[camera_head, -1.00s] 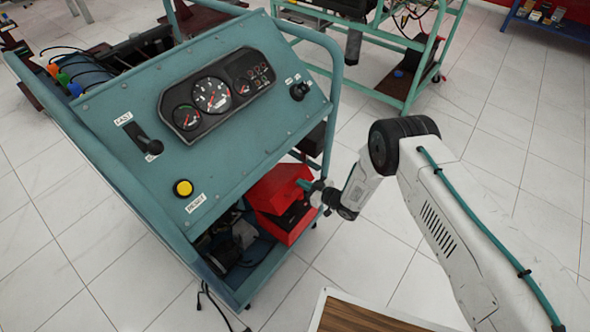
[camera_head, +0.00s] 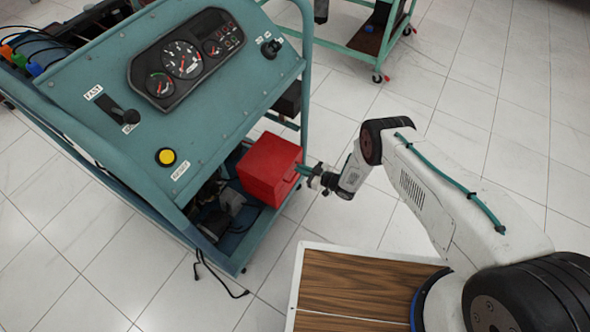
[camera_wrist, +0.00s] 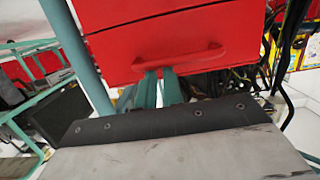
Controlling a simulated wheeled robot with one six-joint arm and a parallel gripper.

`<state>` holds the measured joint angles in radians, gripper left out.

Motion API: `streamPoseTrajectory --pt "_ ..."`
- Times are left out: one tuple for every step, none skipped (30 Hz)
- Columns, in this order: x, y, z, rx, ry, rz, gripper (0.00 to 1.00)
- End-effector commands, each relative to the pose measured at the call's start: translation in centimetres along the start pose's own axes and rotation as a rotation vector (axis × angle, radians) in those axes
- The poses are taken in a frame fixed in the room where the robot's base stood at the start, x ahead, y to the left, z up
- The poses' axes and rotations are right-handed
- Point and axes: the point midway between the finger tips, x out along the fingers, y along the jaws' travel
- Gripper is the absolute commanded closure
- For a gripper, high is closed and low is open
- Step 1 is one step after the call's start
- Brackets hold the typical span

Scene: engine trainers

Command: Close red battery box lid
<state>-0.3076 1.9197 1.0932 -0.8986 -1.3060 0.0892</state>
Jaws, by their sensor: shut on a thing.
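The red battery box (camera_head: 268,172) sits on the lower shelf at the right side of the teal engine trainer. Its lid (camera_head: 272,155) looks down on the box, with no dark opening showing. In the wrist view the red front face fills the top, with a protruding red handle (camera_wrist: 190,58) across it. My gripper (camera_head: 302,169) is at the box's right-hand side. Its teal fingers (camera_wrist: 158,88) reach up to the handle and are shut on it.
The trainer's gauge panel (camera_head: 187,60) and frame post (camera_head: 306,80) stand above and beside the box. Wires and engine parts (camera_head: 215,205) lie left of it. A cable (camera_head: 215,280) trails on the floor.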

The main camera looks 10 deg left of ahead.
Motion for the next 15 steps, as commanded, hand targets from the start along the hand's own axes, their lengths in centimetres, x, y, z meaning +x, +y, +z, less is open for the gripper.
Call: streamPoseTrajectory --pt "-1.04 -0.96 2.5 0.021 -0.054 0.006 1.0" --pt "-1.1 -0.92 2.61 0.022 -0.054 0.006 1.0" --pt "-1.17 -0.88 2.71 0.022 -0.054 0.007 1.0" --pt "-1.21 -0.86 2.77 0.023 -0.054 0.008 1.0" --pt "-1.24 -0.85 2.82 0.023 -0.055 0.008 1.0" --pt "-1.27 -0.85 2.87 0.023 -0.055 0.009 1.0" --pt "-1.29 -0.85 2.89 0.024 -0.055 0.009 1.0" --pt "-1.3 -0.86 2.91 0.024 -0.055 0.009 1.0" --pt "-1.32 -0.88 2.93 0.024 -0.056 0.009 1.0" --pt "-1.32 -0.9 2.94 0.025 -0.056 0.009 1.0" --pt "-1.32 -0.9 2.94 0.025 -0.056 0.009 1.0" --pt "-1.32 -0.9 2.95 0.024 -0.056 0.009 1.0" --pt "-1.31 -0.9 2.95 0.024 -0.057 0.009 1.0" --pt "-1.31 -0.9 2.95 0.024 -0.057 0.009 1.0" --pt "-1.31 -0.9 2.95 0.024 -0.057 0.009 1.0"
